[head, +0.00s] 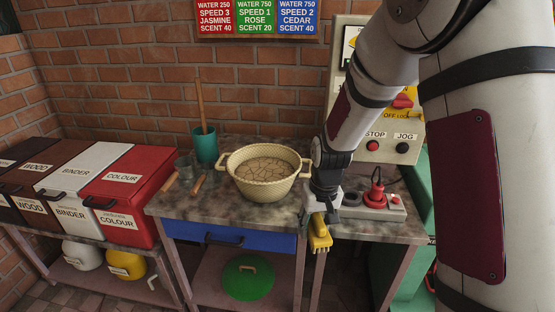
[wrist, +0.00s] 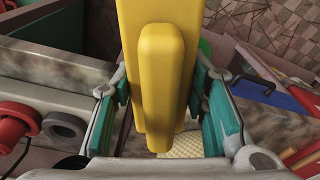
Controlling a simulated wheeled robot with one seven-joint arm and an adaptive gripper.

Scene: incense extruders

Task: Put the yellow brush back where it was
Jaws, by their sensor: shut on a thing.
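The yellow brush (head: 320,236) hangs from my gripper (head: 316,216) at the front edge of the worktop, in front of and to the right of the beige bowl. Its bristle end points down. In the wrist view the yellow brush (wrist: 160,75) fills the middle, between the teal finger pads of my gripper (wrist: 160,105), which is shut on it. The brush's bristles are out of sight in the wrist view. I cannot tell from these frames which spot the brush came from.
The beige two-handled bowl (head: 264,188) of cracked brown material stands on the mottled worktop (head: 232,218). A teal cup (head: 205,148) and small tools sit left of it. A red-knobbed device (head: 376,198) stands right of my gripper. A blue drawer (head: 228,236) is below.

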